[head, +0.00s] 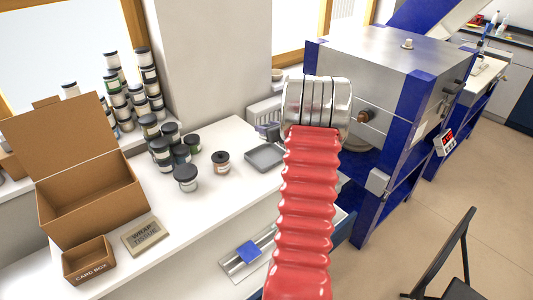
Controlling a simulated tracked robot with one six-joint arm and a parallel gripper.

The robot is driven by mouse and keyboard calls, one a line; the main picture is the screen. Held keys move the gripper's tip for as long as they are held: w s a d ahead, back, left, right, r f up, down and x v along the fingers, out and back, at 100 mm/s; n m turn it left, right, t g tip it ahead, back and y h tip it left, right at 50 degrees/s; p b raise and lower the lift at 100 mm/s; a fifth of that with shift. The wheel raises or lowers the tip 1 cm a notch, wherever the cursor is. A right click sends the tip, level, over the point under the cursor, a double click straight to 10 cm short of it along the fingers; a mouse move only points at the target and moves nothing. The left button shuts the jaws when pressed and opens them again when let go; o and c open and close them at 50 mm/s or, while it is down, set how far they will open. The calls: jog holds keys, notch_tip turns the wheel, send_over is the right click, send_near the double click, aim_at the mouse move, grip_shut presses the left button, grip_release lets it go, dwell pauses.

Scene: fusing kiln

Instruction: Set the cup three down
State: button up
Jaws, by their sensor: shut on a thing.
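My red ribbed arm with its silver end ring fills the middle of the head view. My gripper's fingers do not show; they are hidden behind or beyond the arm. I cannot make out a cup marked three. Anything in the jaws is hidden too. A small pale cup-like vessel (277,75) stands on the window ledge behind the bench, partly covered by my arm. Whether it is one of the cups I cannot tell.
The white bench (205,205) holds several dark-lidded jars (186,178), a grey tray (265,157), an open cardboard box (95,195), a small card box (89,260) and wrap tissue (145,236). The blue-and-steel kiln (385,75) stands right. A black chair (450,260) is front right.

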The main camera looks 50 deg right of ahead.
notch_tip(320, 180, down, 5)
jog(key=shift+f, duration=0.15)
jog(key=shift+f, duration=1.9)
jog(key=o, duration=1.1)
jog(key=shift+f, duration=0.1)
jog(key=shift+c, duration=0.2)
jog(key=shift+s, duration=0.1)
jog(key=v, duration=1.2)
